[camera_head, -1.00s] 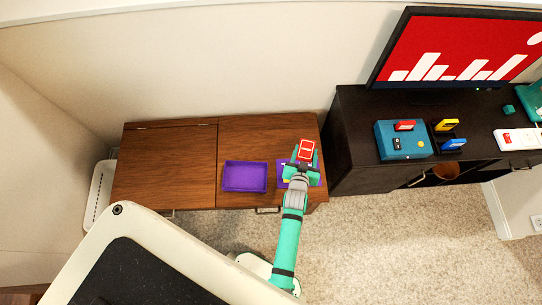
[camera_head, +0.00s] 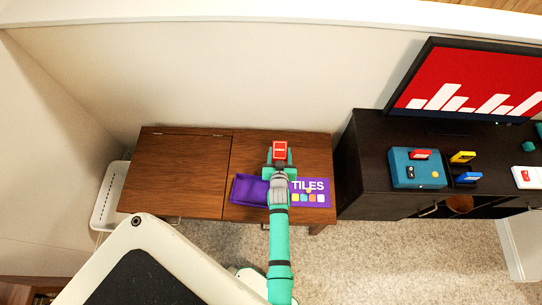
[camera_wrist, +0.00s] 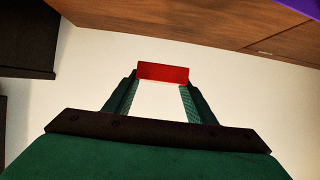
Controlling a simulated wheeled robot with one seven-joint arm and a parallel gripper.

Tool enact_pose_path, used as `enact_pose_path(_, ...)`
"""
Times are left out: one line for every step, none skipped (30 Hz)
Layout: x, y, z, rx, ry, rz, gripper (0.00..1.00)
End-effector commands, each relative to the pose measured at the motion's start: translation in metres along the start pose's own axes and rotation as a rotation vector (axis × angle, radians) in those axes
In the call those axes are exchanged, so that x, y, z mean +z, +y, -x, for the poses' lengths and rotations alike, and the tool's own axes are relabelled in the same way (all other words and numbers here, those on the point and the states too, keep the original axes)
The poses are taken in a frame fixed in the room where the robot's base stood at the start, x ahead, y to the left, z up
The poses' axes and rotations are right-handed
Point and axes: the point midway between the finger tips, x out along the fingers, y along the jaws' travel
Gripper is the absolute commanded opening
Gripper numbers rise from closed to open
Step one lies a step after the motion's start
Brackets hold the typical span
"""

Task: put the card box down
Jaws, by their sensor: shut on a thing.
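The card box is small and red with a white panel (camera_head: 279,149). It also shows as a red block between the fingertips in the wrist view (camera_wrist: 163,73). My gripper (camera_head: 279,162) is shut on it and holds it over the right half of the brown wooden cabinet (camera_head: 180,185). Whether the box touches the cabinet top, I cannot tell. A purple tray (camera_head: 247,190) and a purple box lettered "TILES" (camera_head: 312,187) lie on the cabinet's front right part. My arm hides the stretch where these two meet.
A black cabinet (camera_head: 365,160) stands to the right with a red-screened monitor (camera_head: 465,85), a teal box (camera_head: 415,170) and small coloured cartridges. The wall rises behind. The left half of the wooden cabinet is clear. A white bin (camera_head: 107,205) stands at its left.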

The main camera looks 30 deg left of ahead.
Motion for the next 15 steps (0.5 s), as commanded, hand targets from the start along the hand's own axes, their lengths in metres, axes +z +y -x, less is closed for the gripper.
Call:
enact_pose_path(-0.001,-0.009,-0.011,-0.003,0.001,-0.002,0.27)
enact_pose_path(0.0,-0.014,-0.016,-0.003,0.0,-0.001,0.27)
enact_pose_path(0.0,-0.019,-0.024,-0.003,0.001,-0.001,0.27)
enact_pose_path(0.001,-0.022,-0.029,-0.003,0.001,-0.002,0.27)
enact_pose_path(0.001,-0.027,-0.035,-0.003,0.0,-0.003,0.27)
enact_pose_path(0.002,-0.032,-0.042,-0.003,0.0,-0.002,0.27)
enact_pose_path(0.002,-0.035,-0.047,-0.003,0.001,-0.002,0.27)
enact_pose_path(0.002,-0.039,-0.052,-0.003,0.001,-0.003,0.27)
enact_pose_path(0.006,-0.042,-0.058,-0.002,-0.002,-0.003,0.27)
enact_pose_path(0.009,-0.044,-0.063,-0.002,-0.001,-0.002,0.27)
enact_pose_path(0.012,-0.046,-0.067,-0.001,-0.002,-0.002,0.27)
enact_pose_path(0.015,-0.049,-0.073,-0.002,-0.002,-0.004,0.27)
enact_pose_path(0.018,-0.051,-0.077,-0.001,-0.002,-0.004,0.27)
enact_pose_path(0.021,-0.052,-0.081,0.0,-0.003,-0.006,0.27)
enact_pose_path(0.024,-0.054,-0.086,0.001,-0.002,-0.006,0.27)
